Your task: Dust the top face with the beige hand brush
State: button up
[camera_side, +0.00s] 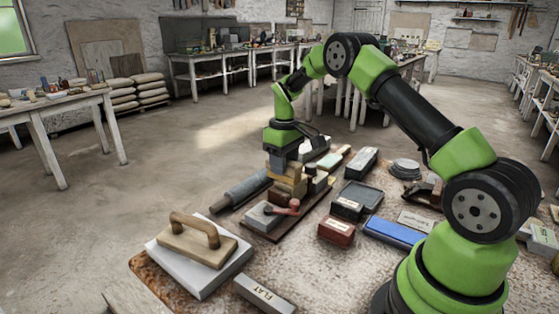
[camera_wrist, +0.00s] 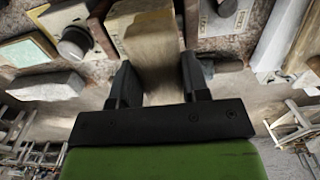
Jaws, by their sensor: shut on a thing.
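My gripper (camera_side: 286,158) points down over a crowded work board. It is shut on a beige block-shaped thing (camera_side: 290,173), which appears to be the hand brush. In the wrist view my gripper (camera_wrist: 160,85) has a dark finger on each side of this beige thing (camera_wrist: 145,38). Its bristles cannot be made out. Which top face is meant is not clear.
A grey block with a red-knobbed part (camera_side: 264,215) is just in front of the gripper. A grey roller (camera_side: 248,187) lies to the left. A dark tray (camera_side: 360,195), a reddish box (camera_side: 336,231) and a blue box (camera_side: 393,232) crowd the right.

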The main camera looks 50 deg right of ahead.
jog(key=shift+s, duration=1.15)
jog(key=shift+w, duration=0.1)
jog(key=shift+w, duration=2.15)
jog(key=shift+s, duration=0.1)
jog(key=shift+s, duration=2.15)
jog(key=shift+w+r, duration=0.35)
jog(key=shift+w, duration=0.25)
jog(key=shift+w+r, duration=0.3)
jog(key=shift+w, duration=0.25)
jog(key=shift+f, duration=0.7)
